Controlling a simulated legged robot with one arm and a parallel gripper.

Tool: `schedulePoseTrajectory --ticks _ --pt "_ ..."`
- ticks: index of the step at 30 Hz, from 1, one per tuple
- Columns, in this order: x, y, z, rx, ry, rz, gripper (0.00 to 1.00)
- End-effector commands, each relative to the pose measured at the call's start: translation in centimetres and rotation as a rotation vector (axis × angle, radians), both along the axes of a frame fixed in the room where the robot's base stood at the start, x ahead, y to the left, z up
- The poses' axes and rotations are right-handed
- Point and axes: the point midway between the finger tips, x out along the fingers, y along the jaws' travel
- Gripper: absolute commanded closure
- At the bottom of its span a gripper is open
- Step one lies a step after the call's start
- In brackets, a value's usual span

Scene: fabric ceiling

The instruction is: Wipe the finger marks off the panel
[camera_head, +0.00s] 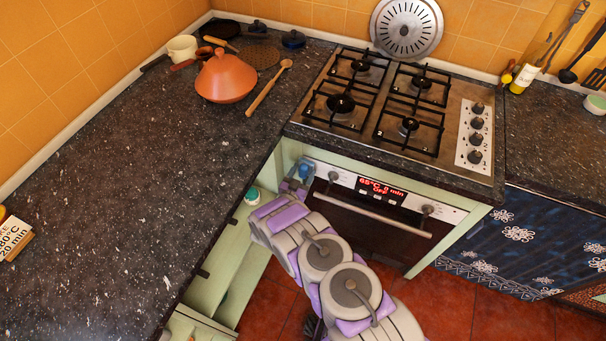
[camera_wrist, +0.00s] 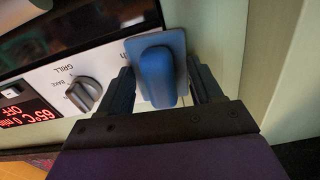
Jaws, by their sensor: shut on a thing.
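The panel (camera_head: 335,177) is the white control strip across the front of the oven, with a red-lit display (camera_head: 381,191) and dark knobs. In the wrist view the panel (camera_wrist: 52,80) shows upside down, with one knob (camera_wrist: 83,94) close to my gripper. My gripper (camera_wrist: 163,88) is shut on a blue wiper (camera_wrist: 157,74), a rounded grip on a flat blue-grey plate. It is at the panel's left end in the head view, where the gripper (camera_head: 299,176) and wiper (camera_head: 305,170) look small. The plate covers part of the panel; contact is unclear. I cannot make out finger marks.
The dark oven door (camera_head: 350,216) and its handle (camera_head: 372,214) lie just below the panel. A pale green cabinet frame (camera_head: 228,262) stands close on the left. The gas hob (camera_head: 390,105) is above. A terracotta tagine (camera_head: 226,78) and wooden spoon (camera_head: 268,89) lie on the counter.

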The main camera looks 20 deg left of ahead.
Motion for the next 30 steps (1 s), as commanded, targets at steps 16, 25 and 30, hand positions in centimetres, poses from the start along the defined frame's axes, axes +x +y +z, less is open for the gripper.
schedulePoseTrajectory --ticks 16,25,30 --pt "-4.6 0.4 0.4 0.001 -0.001 0.002 0.63" --pt "-6.0 0.4 0.2 0.001 -0.002 0.000 0.63" --pt "-6.0 0.4 0.1 0.002 -0.002 0.000 0.63"
